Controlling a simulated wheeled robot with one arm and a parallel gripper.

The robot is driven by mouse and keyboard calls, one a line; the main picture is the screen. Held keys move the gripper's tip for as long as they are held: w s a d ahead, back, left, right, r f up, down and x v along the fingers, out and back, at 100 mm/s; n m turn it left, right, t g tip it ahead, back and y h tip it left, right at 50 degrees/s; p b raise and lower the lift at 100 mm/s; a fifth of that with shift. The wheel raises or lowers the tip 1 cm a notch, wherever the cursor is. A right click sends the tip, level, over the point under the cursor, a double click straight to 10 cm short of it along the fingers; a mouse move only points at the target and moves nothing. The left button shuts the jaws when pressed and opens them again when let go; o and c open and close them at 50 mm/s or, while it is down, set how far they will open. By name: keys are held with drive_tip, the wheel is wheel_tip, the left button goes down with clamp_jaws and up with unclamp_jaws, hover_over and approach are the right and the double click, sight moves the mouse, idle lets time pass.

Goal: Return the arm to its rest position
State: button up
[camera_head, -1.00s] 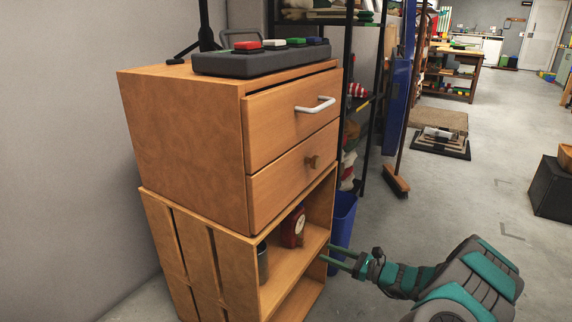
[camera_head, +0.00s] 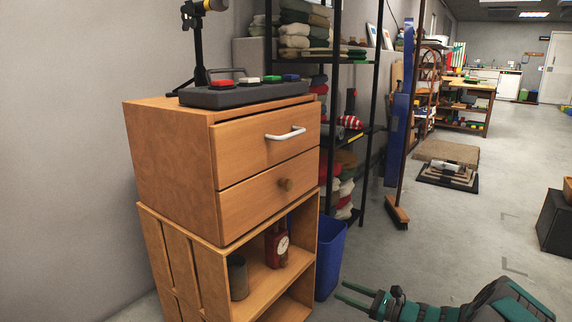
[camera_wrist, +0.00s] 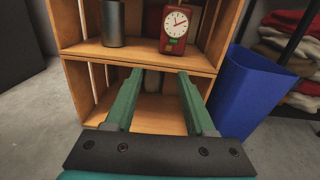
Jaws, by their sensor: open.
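My gripper (camera_head: 355,297) is at the lower right of the head view, in front of the wooden cabinet (camera_head: 168,155) and apart from it. In the wrist view its two green fingers (camera_wrist: 158,95) are spread with nothing between them. They point toward the lower shelf of the open wooden crate (camera_wrist: 160,52). My arm runs from the gripper to the bottom right corner of the head view, where it is partly cut off.
A red clock (camera_head: 277,246) and a dark metal can (camera_head: 238,278) stand on the crate's shelf. A blue bin (camera_head: 330,258) is beside the crate. A black rack (camera_head: 365,120) and a broom (camera_head: 398,213) stand behind. The floor to the right is largely clear.

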drive_tip(key=s+a+r+n+g+p, duration=0.3)
drive_tip(key=s+a+r+n+g, duration=0.75)
drive_tip(key=s+a+r, duration=0.45)
drive_tip(key=s+a+r+n+g+h+p, duration=0.1)
drive_tip(key=s+a+r+n+h, duration=0.2)
drive_tip(key=s, duration=0.4)
drive_tip(key=s+a+r+n+g+h+p, duration=0.1)
drive_tip(key=s+r+n+g, duration=0.2)
drive_tip(key=s, duration=0.4)
drive_tip(key=s+d+r+n+t+h+p, duration=0.1)
drive_tip(key=s+d+n+h, duration=0.3)
drive_tip(key=s+d, duration=0.4)
drive_tip(key=s+d+r+n+t+h+p, duration=0.1)
drive_tip(key=s+d+n+t+h+p, duration=0.1)
drive_tip(key=s+d+h, duration=0.5)
drive_tip(key=s+n+p, duration=0.1)
drive_tip(key=s, duration=0.2)
drive_tip(key=shift+s+d+r+n, duration=0.2)
drive_tip(key=shift+d+r+n, duration=0.15)
drive_tip(key=shift+d+r, duration=0.05)
drive_tip(key=shift+f, duration=0.1)
